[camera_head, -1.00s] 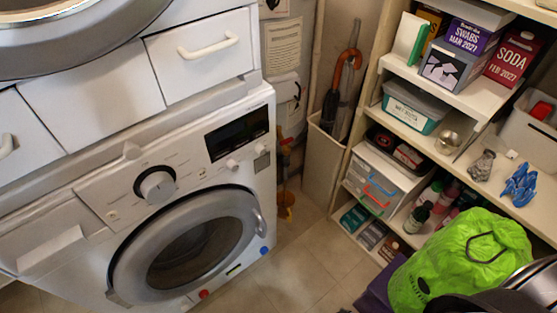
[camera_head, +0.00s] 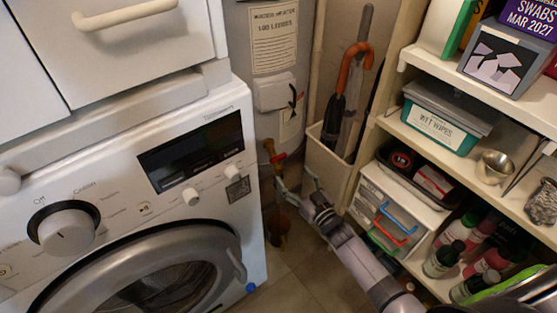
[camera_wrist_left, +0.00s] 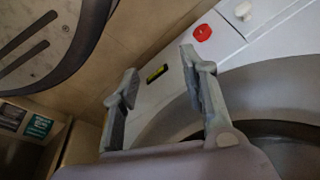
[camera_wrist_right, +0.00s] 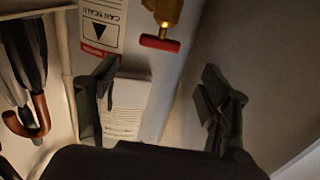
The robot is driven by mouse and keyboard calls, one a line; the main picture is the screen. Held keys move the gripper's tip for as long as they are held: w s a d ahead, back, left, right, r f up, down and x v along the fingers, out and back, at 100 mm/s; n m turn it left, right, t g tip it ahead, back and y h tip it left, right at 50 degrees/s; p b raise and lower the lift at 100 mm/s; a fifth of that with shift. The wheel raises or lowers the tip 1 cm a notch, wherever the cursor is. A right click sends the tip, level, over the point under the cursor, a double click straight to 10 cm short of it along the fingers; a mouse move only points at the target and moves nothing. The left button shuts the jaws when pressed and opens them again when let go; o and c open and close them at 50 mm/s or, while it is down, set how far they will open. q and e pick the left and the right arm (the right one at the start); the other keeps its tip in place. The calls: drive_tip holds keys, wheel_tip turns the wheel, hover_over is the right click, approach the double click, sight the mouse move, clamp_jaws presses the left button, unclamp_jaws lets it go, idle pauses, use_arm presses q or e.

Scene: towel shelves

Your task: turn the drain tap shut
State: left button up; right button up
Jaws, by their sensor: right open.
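The drain tap has a red handle (camera_head: 277,158) and a brass body. It sits low on the pale water heater (camera_head: 272,45), in the gap right of the washing machine. In the right wrist view the red handle (camera_wrist_right: 160,43) lies crosswise on the brass body (camera_wrist_right: 165,12). My right gripper (camera_head: 296,180) is open and empty, just below and right of the tap. In the right wrist view its fingers (camera_wrist_right: 158,68) stand apart, with the handle beyond them, seemingly not touching. My left gripper (camera_wrist_left: 159,62) is open and empty near the washing machine's front and is outside the head view.
The washing machine (camera_head: 215,255) bounds the gap on the left. A bin (camera_head: 328,165) with umbrellas (camera_head: 345,90) stands close right of my right gripper. Shelves with a wet-wipes box (camera_head: 435,125) and small drawers (camera_head: 390,215) are further right.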

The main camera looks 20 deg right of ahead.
sight(279, 159)
drive_tip(key=b+x, duration=0.2)
drive_tip(key=x, duration=0.7)
drive_tip(key=shift+w+f, duration=0.15)
drive_tip(key=shift+w+a, duration=0.1)
drive_tip(key=shift+w, duration=0.3)
use_arm(q)
wheel_tip(279, 159, up, 8)
drive_tip(key=w, duration=0.2)
drive_tip(key=shift+w+d+r, duration=0.15)
drive_tip(key=shift+w, duration=0.25)
use_arm(e)
drive_tip(key=shift+c, duration=0.3)
drive_tip(key=c, duration=1.1)
drive_tip(key=shift+a+m+h+b, duration=0.1)
drive_tip(key=shift+m+h+b, duration=0.2)
drive_tip(key=shift+m+h, duration=0.1)
drive_tip(key=m+h+b, duration=0.1)
drive_tip(key=h, duration=0.1)
drive_tip(key=shift+m+h, duration=0.3)
drive_tip(key=shift+h, duration=0.5)
use_arm(q)
drive_tip(key=shift+t, duration=0.4)
wheel_tip(279, 159, up, 5)
drive_tip(key=shift+f, duration=0.15)
